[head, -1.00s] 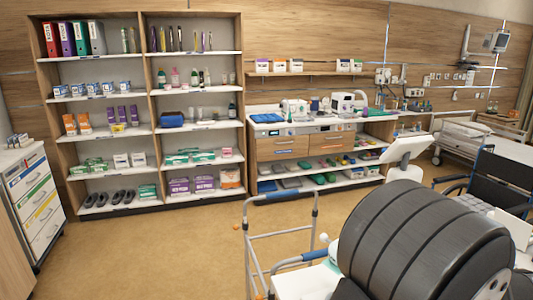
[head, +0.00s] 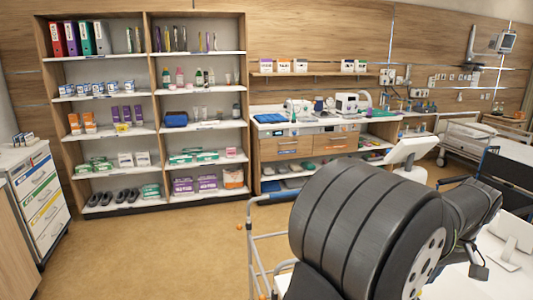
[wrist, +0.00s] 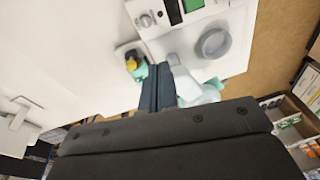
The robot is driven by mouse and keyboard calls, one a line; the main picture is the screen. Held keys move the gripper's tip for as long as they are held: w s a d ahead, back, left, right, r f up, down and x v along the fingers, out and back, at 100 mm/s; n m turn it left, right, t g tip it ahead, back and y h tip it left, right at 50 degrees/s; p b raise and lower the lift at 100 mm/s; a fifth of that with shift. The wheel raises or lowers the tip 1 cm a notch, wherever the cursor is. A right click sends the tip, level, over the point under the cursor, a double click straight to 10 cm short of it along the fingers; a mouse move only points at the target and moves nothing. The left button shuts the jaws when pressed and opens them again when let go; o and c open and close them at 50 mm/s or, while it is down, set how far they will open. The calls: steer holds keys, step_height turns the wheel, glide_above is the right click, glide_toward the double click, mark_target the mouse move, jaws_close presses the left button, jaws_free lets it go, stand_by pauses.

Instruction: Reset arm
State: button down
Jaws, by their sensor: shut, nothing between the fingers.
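My gripper (wrist: 157,88) shows in the wrist view as two dark fingers, side by side and shut with nothing between them. They point over a white surface (wrist: 70,70). A teal, partly clear item (wrist: 192,86) lies close beside the fingertips on the right, and I cannot tell whether they touch. A small yellow, black and teal item (wrist: 135,65) lies just left of them. In the head view my dark ribbed arm fills the lower right, and the fingers cannot be made out there.
A white device with a green screen (wrist: 194,5) and a round grey cup-like part (wrist: 214,43) are beyond the fingers. In the head view, a walking frame (head: 256,255) stands by my arm, with a wheelchair (head: 505,180) to the right. Open floor (head: 165,250) lies before the shelving (head: 150,105).

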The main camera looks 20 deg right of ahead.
step_height(320, 180, down, 7)
steer(key=n+g+h, duration=0.1)
steer(key=g, duration=0.1)
step_height(320, 180, up, 8)
steer(key=d+m+t, duration=0.1)
steer(key=d+m, duration=0.2)
steer(key=m, duration=0.3)
steer(key=shift+t, duration=0.3)
stand_by(0.4)
steer(key=shift+w+a, duration=0.1)
stand_by(0.7)
